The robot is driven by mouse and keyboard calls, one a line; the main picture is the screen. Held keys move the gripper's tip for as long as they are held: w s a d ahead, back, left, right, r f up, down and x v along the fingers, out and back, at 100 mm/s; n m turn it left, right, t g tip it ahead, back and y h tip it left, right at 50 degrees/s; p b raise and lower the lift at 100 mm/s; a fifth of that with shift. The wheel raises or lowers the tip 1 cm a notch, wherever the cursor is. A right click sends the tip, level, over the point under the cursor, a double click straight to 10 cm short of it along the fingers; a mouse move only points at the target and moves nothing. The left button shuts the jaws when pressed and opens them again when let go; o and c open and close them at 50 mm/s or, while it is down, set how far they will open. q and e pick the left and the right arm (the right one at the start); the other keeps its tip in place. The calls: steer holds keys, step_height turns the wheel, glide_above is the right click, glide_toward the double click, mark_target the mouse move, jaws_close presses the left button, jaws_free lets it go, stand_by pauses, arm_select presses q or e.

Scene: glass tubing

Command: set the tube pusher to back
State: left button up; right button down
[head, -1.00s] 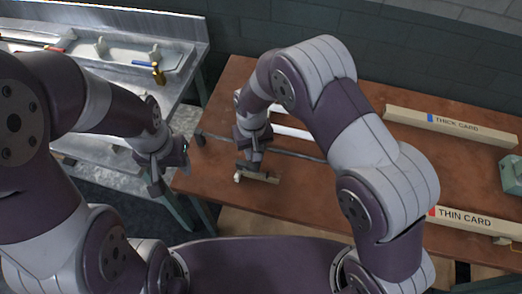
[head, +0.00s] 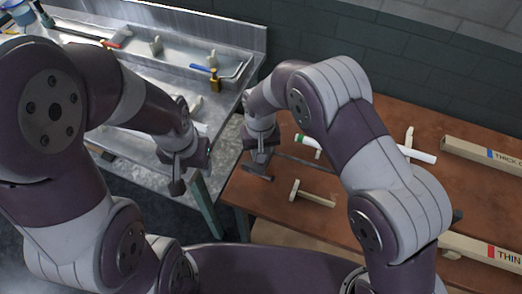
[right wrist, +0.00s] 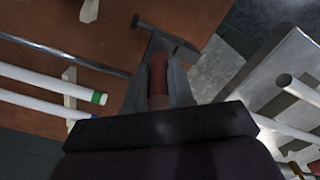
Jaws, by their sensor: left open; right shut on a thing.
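My right gripper (right wrist: 157,85) is shut around a reddish upright handle (right wrist: 158,78) with a dark crosspiece (right wrist: 172,42) beyond the fingertips. This looks like the tube pusher. In the head view the right gripper (head: 260,152) is over the brown table's left end, with the dark crosspiece (head: 257,172) below it. A dark thin rod (right wrist: 62,50) runs from the gripper's side across the table; I cannot tell whether it joins the held piece. My left gripper (head: 178,180) is open and empty, low in front of the metal bench.
White tubes (right wrist: 45,78) lie on the brown table, one with a green-banded end (head: 308,141). A small wooden T-shaped support (head: 312,194) stands nearer me. Long labelled card boxes (head: 475,155) lie at right.

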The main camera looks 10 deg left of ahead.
steer(key=c, duration=1)
jaws_free()
steer(key=shift+o, duration=0.2)
steer(key=shift+s, duration=0.1)
steer(key=shift+r, duration=0.2)
step_height(320, 180, up, 10)
steer(key=shift+f+b, duration=0.1)
steer(key=shift+b, duration=1.15)
step_height(320, 180, up, 2)
steer(key=shift+p, duration=0.65)
steer(key=shift+r, duration=0.3)
